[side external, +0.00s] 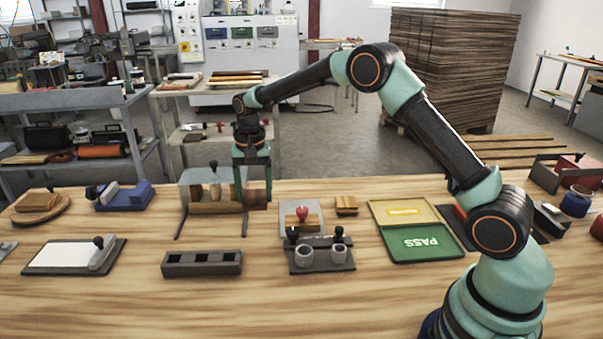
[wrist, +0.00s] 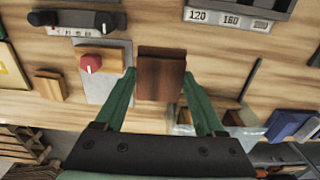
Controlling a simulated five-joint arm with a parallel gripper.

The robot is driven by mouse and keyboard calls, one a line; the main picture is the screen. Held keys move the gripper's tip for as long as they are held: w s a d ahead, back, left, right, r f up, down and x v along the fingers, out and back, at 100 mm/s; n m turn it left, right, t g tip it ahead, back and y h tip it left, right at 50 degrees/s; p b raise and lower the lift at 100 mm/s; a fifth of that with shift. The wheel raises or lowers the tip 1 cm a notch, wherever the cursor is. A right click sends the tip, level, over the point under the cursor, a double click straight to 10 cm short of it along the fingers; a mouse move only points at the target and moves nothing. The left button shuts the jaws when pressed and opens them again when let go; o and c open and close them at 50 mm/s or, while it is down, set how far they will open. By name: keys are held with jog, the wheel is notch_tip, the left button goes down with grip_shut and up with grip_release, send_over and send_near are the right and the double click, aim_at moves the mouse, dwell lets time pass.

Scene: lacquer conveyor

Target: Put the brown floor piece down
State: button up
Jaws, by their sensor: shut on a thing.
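The brown floor piece (wrist: 160,76) is a dark reddish-brown block between the green fingers of my gripper (wrist: 160,88) in the wrist view. In the side view the brown piece (side external: 255,196) shows low between the fingertips of my gripper (side external: 252,192), which points down over the far half of the table. My gripper is shut on it. Pale wooden tabletop shows around the piece in the wrist view. I cannot tell whether its underside touches the table.
A grey plate with a red knob (side external: 302,214) stands close to the right of my gripper, with tan blocks (side external: 346,204) beyond. A clear-screened stand (side external: 196,190) is close on the left. A slotted dark block (side external: 202,264) lies nearer; bare wood (side external: 215,232) lies between.

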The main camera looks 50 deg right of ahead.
aim_at(255, 197)
notch_tip(255, 197, down, 9)
jog(key=shift+f, duration=0.1)
dwell(0.4)
jog(key=shift+f, duration=0.15)
jog(key=o, duration=1.3)
jog(key=shift+o, duration=0.2)
notch_tip(255, 197, up, 13)
jog(key=shift+f, duration=0.15)
jog(key=s+r+n+t, duration=0.3)
jog(key=s+r+n, duration=0.1)
jog(key=s+r, duration=0.75)
jog(key=s+n+t, duration=0.2)
jog(key=s+n, duration=0.3)
jog(key=s, duration=0.7)
jog(key=shift+s+a+t, duration=0.15)
jog(key=shift+s+t, duration=0.15)
